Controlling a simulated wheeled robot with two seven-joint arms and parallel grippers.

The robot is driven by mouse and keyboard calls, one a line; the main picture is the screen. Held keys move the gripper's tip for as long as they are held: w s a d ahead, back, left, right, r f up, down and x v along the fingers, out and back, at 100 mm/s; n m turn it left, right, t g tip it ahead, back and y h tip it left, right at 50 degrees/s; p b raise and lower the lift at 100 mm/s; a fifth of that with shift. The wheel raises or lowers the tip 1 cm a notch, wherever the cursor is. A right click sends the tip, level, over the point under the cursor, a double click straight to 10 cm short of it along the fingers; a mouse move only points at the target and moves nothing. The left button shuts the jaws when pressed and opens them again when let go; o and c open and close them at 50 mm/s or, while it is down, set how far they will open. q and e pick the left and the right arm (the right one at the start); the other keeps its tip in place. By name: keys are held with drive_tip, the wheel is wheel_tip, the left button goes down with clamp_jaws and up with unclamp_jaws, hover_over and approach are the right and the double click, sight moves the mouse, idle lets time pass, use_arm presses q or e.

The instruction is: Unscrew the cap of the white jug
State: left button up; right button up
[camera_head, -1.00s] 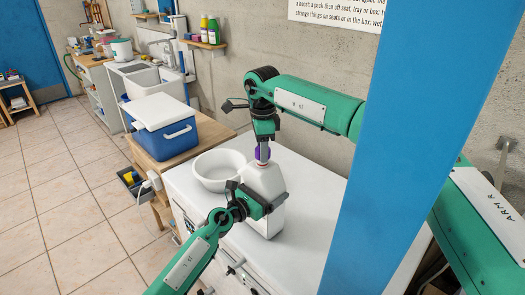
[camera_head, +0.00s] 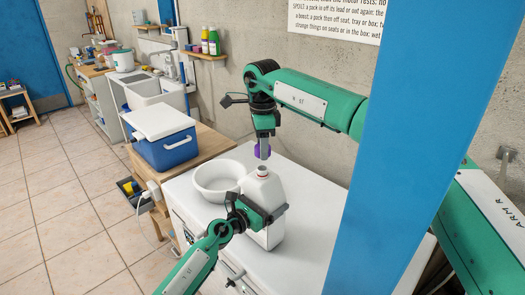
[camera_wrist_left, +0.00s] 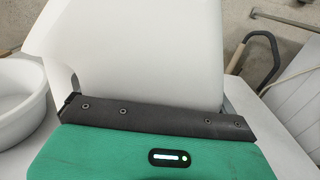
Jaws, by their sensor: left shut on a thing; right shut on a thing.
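The white jug (camera_head: 266,190) stands upright on the white worktop, its neck (camera_head: 262,172) bare with a reddish-brown ring or mouth at the top. My left gripper (camera_head: 262,214) is shut on the jug's body from the front. In the left wrist view the jug (camera_wrist_left: 140,50) fills the space beyond the dark jaw (camera_wrist_left: 160,120). The purple cap (camera_head: 263,150) is off the jug, a little above the neck. My right gripper (camera_head: 264,146) points down and is shut on the cap, and the fingers partly hide it.
A white bowl (camera_head: 199,188) stands on the worktop (camera_head: 310,205) just left of the jug; it also shows in the left wrist view (camera_wrist_left: 20,120). A blue cool box with white lid (camera_head: 168,152) stands on a wooden bench further left. A blue post (camera_head: 400,150) blocks the right side.

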use_arm(q)
drive_tip(key=o, duration=1.6)
drive_tip(key=shift+c, duration=0.2)
